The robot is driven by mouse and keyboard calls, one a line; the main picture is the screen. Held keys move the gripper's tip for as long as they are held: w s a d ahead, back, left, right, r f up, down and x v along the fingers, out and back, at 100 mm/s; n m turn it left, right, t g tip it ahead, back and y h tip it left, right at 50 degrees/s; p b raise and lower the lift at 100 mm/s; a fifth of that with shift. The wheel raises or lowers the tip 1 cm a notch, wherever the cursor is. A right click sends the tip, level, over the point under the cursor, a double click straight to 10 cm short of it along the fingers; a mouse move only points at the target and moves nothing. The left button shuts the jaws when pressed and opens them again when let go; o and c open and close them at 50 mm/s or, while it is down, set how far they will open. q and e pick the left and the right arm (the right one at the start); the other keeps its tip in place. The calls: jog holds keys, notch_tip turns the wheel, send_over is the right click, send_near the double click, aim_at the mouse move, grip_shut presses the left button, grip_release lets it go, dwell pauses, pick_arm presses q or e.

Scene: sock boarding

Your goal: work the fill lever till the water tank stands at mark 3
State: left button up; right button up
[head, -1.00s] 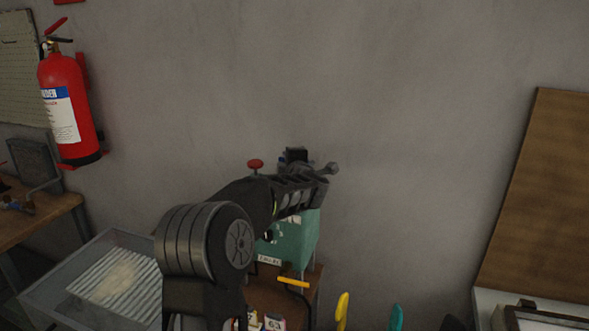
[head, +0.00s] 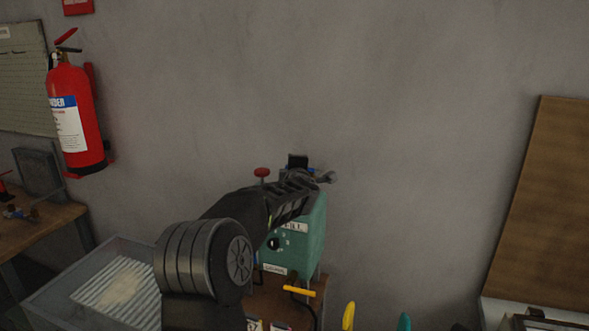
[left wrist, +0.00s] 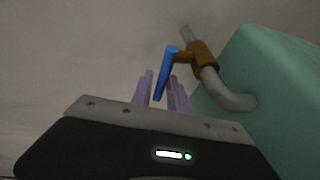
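The teal water tank (head: 312,235) stands against the wall behind my left arm in the head view; it also fills the right of the left wrist view (left wrist: 275,85). A grey pipe with a brass valve (left wrist: 203,60) comes off it, bearing a blue lever (left wrist: 166,75). My left gripper (left wrist: 161,78) has its fingers apart, one on either side of the lever, with a visible gap at the left finger. In the head view my left gripper (head: 308,182) is at the tank's top. No level marks can be read. My right gripper is out of view.
A red knob (head: 261,172) shows just left of my gripper. A clear bin with a ribbed panel (head: 115,290) stands at lower left, and a yellow handle (head: 299,291) is below the tank. A fire extinguisher (head: 76,120) hangs at left. A brown board (head: 540,200) leans at right.

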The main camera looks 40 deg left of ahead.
pick_arm(q)
jog(key=b+v, duration=0.1)
jog(key=v, duration=0.6)
jog(key=shift+s+d+r+b, duration=0.15)
jog(key=shift+s+d+b, duration=0.1)
jog(key=shift+d+b, duration=0.05)
dwell(0.3)
